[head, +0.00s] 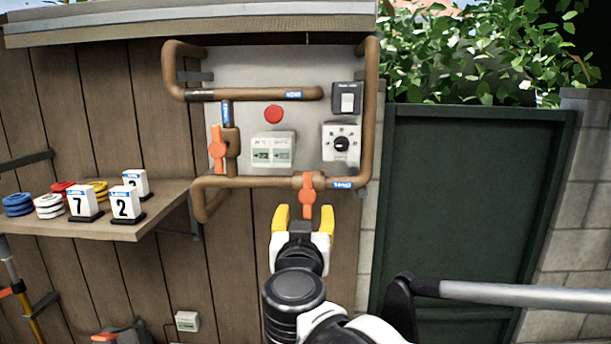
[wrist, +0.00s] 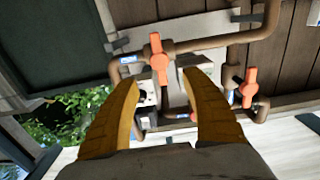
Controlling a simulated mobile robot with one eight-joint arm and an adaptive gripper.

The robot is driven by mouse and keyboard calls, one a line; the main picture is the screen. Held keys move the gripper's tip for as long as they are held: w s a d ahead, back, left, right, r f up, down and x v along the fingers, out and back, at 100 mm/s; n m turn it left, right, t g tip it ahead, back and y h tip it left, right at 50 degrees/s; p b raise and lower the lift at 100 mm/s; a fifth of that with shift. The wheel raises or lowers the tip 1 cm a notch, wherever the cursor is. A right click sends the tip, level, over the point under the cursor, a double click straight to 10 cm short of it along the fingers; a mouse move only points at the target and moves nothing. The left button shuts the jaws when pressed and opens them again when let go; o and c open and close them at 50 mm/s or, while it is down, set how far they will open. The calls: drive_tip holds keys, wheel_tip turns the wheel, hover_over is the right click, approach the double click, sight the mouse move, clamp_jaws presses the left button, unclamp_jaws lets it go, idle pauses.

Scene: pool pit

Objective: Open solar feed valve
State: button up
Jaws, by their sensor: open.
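Two orange valve handles show on the brown pipework. The lower handle (head: 307,196) points up and down across the horizontal lower pipe, beside a blue label (head: 342,184) too small to read surely. The left handle (head: 218,148) lies along a short vertical pipe with its own blue label (head: 225,115). I cannot tell from the labels which is the solar feed valve. My gripper (head: 304,217) is open and empty, its yellow fingers just below and in front of the lower handle. In the wrist view, turned upside down, the lower handle (wrist: 157,58) appears ahead between the fingertips, apparently untouched; the left handle (wrist: 250,86) is off right.
The grey panel (head: 240,68) carries a red button (head: 273,114), a display box (head: 273,150), a dial (head: 341,142) and a switch (head: 347,98). A wooden shelf (head: 125,232) with rings and numbered blocks juts out at left. A green door (head: 470,200) stands right.

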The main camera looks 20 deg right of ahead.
sight(307, 195)
drive_tip(key=p+x, duration=0.1)
drive_tip(key=x, duration=0.9)
drive_tip(key=shift+w+d+f, duration=0.1)
drive_tip(key=shift+w, duration=0.2)
drive_tip(key=c, duration=1.2)
